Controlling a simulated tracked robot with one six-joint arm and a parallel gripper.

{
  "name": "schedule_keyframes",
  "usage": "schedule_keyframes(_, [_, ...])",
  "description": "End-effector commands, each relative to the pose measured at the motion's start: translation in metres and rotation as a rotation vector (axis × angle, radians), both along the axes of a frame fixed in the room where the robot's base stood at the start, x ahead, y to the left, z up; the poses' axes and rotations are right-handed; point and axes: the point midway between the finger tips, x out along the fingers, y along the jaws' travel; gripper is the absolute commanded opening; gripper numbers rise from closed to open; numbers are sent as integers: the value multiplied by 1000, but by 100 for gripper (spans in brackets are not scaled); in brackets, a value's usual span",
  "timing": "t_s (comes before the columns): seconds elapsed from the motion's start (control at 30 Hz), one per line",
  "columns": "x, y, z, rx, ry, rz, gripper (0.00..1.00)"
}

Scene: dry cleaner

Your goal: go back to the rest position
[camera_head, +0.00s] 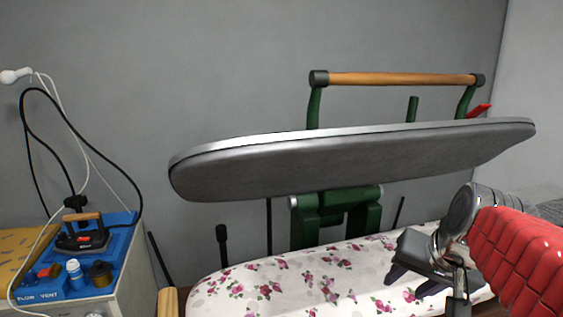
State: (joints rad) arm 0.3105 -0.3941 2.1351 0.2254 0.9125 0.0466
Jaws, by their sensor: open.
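My gripper (411,284) is at the lower right, at the end of my red-covered arm. Its two dark fingers are apart, and nothing shows between them. It appears in front of the flower-patterned ironing surface (260,290) and below the raised grey press head (340,165). I cannot tell how far it is above the cloth.
The press head has a wooden handle bar (400,79) on green arms. At left, an iron (82,238) sits on a blue-topped unit (118,240) with hanging cables (62,115). A grey wall (230,60) stands behind. The cloth's left part is clear.

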Motion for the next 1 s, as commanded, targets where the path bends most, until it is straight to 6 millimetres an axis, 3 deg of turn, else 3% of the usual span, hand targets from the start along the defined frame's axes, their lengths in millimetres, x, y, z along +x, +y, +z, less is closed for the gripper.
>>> schedule_keyframes(0.2, [-63,29,-50,-139,76,168,40])
schedule_keyframes(0.43, [-111,54,-83,-228,96,301,40])
schedule_keyframes(0.7, [-122,80,-72,-246,29,386,40])
schedule_keyframes(1.0, [-121,82,-72,-244,30,389,40])
